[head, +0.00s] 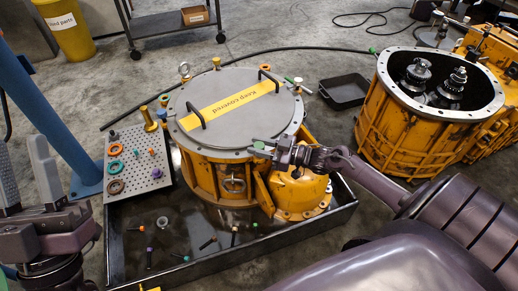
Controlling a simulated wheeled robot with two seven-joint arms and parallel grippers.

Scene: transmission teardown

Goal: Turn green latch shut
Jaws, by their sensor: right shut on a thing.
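The green latch (259,145) is a small green piece on the front right rim of the round orange housing (204,177). My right gripper (273,149) reaches in from the right and is shut on the latch at the rim. The fingers hide part of the latch, and its exact angle is hard to tell. My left gripper (24,168) is at the lower left, apart from the housing, with its fingers pointing up, spread and empty.
The housing has a grey lid (215,84) with a yellow "Keep covered" strip and two black handles. It stands in a dark tray (310,222) with loose bolts. A perforated board (148,177) with rings is left; an open orange housing (398,137) is right.

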